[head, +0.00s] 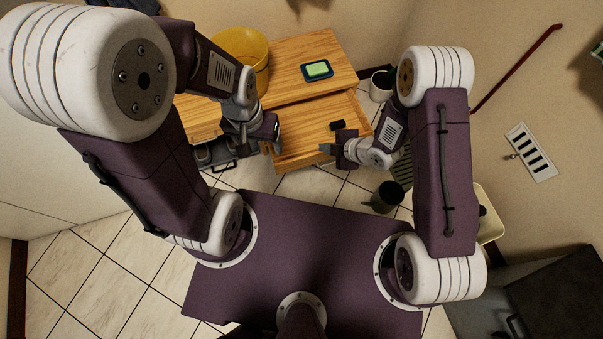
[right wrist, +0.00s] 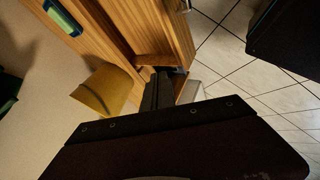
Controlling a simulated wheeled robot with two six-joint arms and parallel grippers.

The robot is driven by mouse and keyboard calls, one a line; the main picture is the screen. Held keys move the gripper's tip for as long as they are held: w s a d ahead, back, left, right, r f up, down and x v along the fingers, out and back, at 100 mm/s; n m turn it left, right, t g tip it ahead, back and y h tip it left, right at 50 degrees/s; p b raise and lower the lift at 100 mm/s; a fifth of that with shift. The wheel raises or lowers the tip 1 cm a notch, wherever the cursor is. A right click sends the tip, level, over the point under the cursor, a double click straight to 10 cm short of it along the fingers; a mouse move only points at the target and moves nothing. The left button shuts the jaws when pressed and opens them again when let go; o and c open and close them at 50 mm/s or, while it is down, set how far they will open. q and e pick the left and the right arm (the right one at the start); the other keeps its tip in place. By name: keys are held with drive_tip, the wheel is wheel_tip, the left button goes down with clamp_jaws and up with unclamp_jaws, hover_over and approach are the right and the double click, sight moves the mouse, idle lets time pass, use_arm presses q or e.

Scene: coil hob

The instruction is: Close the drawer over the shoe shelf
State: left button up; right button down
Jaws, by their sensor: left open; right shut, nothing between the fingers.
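The wooden drawer (head: 300,128) stands pulled out from the wooden cabinet (head: 325,47) in the head view, with its front edge toward me. A small black object (head: 337,126) lies inside it. My right gripper (head: 327,149) is shut and empty at the drawer's front edge, near its right part; I cannot tell whether it touches. In the right wrist view its dark fingers (right wrist: 159,90) are together beside the drawer's wood (right wrist: 172,28). My left gripper (head: 275,134) is open and empty by the drawer's left side. The shoe shelf (head: 222,152) is partly hidden below my left arm.
A yellow bucket (head: 240,48) and a green soap in a dark dish (head: 317,70) stand on the cabinet top. A white pot (head: 380,86) is to the right. A dark container (head: 386,196) stands on the tiled floor, close to my right arm.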

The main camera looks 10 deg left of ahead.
drive_tip(key=s+f+g+b, duration=0.2)
drive_tip(key=s+f, duration=0.3)
drive_tip(key=f, duration=0.4)
drive_tip(key=b, duration=0.4)
approach(294, 164)
drive_tip(key=x, duration=0.4)
drive_tip(key=shift+a+f, duration=0.2)
drive_tip(key=shift+f, duration=0.05)
use_arm(q)
wheel_tip(294, 164, down, 8)
drive_tip(key=shift+f, duration=0.15)
use_arm(e)
drive_tip(key=shift+w, duration=0.1)
